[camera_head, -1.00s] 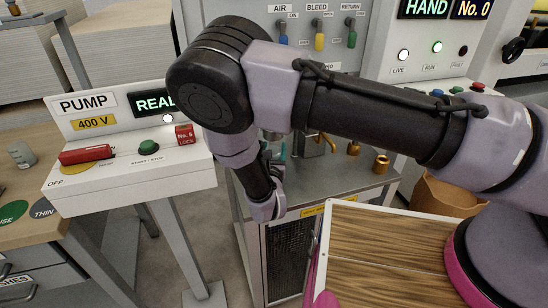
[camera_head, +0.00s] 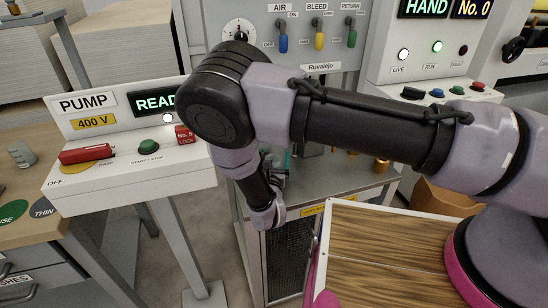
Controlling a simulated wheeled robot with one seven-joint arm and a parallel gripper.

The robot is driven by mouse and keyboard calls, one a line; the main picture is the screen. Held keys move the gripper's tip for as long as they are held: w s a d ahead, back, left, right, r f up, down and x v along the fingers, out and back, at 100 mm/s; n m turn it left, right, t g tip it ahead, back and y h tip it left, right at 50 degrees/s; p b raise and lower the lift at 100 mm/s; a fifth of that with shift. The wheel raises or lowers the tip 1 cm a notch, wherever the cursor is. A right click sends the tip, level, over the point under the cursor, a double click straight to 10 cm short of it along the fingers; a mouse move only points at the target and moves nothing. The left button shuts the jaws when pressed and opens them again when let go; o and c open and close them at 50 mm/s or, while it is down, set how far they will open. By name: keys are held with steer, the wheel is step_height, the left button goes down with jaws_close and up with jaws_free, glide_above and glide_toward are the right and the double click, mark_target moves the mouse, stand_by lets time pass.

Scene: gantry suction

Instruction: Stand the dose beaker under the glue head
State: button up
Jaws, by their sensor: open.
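My arm reaches across the picture and bends down over the steel bench top (camera_head: 340,181). My gripper (camera_head: 279,165) is partly seen beside the wrist, low over the left part of the bench, and it is open. A small teal piece (camera_head: 288,160) shows beside it; I cannot tell whether it is a finger or a separate thing. A small brass cylinder (camera_head: 381,166) stands on the bench to the right. I cannot make out the dose beaker for certain. The glue head is hidden or mostly hidden behind my forearm.
A pump box (camera_head: 135,165) with a red handle stands left of the bench. Behind the bench is a panel with blue, yellow and green levers (camera_head: 319,40). A wood-grain board (camera_head: 390,250) with a white edge lies in front at right. A cardboard box (camera_head: 440,200) stands behind it.

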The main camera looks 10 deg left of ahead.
steer(key=s, duration=0.4)
steer(key=s+d, duration=0.1)
steer(key=s, duration=0.3)
steer(key=s+d, duration=0.1)
steer(key=s, duration=0.3)
steer(key=shift+r, duration=0.1)
